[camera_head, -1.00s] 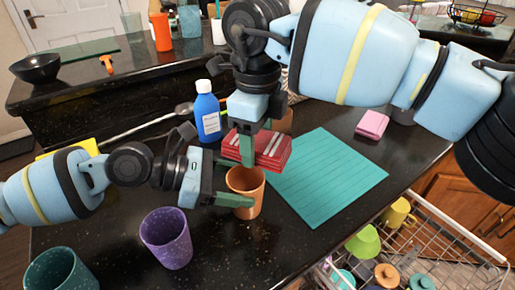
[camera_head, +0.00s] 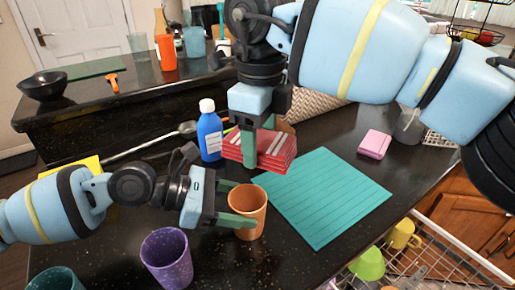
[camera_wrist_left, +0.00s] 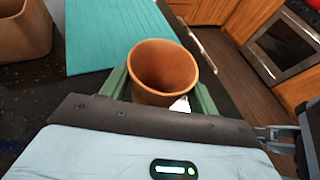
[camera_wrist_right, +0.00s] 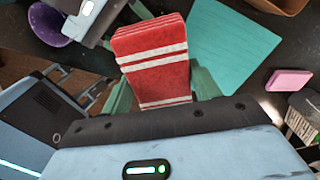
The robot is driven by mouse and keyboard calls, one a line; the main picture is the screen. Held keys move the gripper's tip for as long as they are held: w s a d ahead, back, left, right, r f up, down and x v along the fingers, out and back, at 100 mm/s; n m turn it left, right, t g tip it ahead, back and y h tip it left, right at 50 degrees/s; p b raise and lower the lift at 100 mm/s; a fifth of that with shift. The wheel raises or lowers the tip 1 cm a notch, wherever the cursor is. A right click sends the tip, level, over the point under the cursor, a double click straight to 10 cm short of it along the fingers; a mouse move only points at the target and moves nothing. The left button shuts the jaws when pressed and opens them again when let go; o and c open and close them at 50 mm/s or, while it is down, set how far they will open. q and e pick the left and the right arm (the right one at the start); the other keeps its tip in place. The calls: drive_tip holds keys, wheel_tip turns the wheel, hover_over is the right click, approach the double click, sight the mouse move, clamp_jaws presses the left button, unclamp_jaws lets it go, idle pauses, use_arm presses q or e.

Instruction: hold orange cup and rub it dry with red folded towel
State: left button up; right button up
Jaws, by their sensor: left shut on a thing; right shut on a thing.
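The orange cup (camera_head: 250,206) stands upright at the left edge of the teal mat, and my left gripper (camera_head: 238,205) is shut around its sides. In the left wrist view the cup (camera_wrist_left: 162,72) shows its open mouth between the two fingers. The red folded towel (camera_head: 262,150) has white stripes, and my right gripper (camera_head: 254,145) is shut on it behind the cup. In the right wrist view the towel (camera_wrist_right: 152,60) sits between the fingers. Towel and cup look apart in the head view. Whether the towel touches the counter I cannot tell.
A blue bottle (camera_head: 209,135) stands left of the towel. A purple cup (camera_head: 166,258) stands at the front left. The teal mat (camera_head: 325,200) is bare, with a pink sponge (camera_head: 374,144) beyond it. A dish rack (camera_head: 425,262) is at the front right.

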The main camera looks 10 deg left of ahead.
use_arm(q)
drive_tip(key=o, duration=1.1)
drive_tip(key=shift+o, duration=0.2)
drive_tip(key=v, duration=1.2)
drive_tip(key=shift+r, duration=0.1)
